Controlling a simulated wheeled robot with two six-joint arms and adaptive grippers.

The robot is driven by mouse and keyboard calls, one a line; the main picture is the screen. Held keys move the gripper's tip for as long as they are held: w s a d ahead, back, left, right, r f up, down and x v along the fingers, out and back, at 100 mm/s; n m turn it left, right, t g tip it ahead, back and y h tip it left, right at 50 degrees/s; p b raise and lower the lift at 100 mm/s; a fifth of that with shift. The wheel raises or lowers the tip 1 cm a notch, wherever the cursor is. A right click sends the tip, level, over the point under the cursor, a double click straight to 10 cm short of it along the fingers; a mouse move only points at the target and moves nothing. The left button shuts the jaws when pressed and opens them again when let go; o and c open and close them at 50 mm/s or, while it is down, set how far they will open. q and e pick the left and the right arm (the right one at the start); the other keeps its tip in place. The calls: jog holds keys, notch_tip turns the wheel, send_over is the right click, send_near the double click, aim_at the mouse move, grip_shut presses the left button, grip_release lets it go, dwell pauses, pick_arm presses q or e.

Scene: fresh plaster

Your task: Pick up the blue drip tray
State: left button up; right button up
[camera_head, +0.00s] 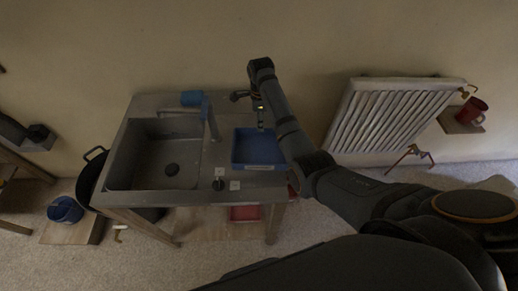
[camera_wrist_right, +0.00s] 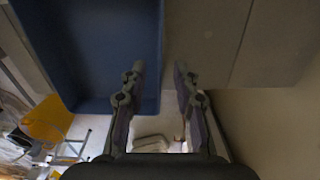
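The blue drip tray (camera_head: 258,165) sits on the right side of the sink unit's metal top, beside the basin. My right gripper (camera_head: 260,122) is over the far edge of the tray, with its fingers pointing down. In the right wrist view the tray (camera_wrist_right: 95,50) fills the upper left. The right gripper (camera_wrist_right: 160,75) shows two fingers apart, with nothing clamped between them. The tray's edge lies in line with the gap; I cannot tell whether the fingers reach around it. My left gripper is not in view.
The sink basin (camera_head: 155,165) and tap (camera_head: 211,125) are left of the tray. A blue cloth-like item (camera_head: 192,98) lies at the back edge. A white radiator (camera_head: 390,115) is on the wall at right. A red mug (camera_head: 473,108) stands on a shelf. The wall is close behind.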

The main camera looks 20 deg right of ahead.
aim_at(260, 135)
notch_tip(260, 135, down, 2)
jog(key=shift+f+p, duration=0.25)
jog(key=shift+p, duration=0.5)
notch_tip(260, 135, down, 3)
jog(key=shift+r, duration=0.15)
grip_shut()
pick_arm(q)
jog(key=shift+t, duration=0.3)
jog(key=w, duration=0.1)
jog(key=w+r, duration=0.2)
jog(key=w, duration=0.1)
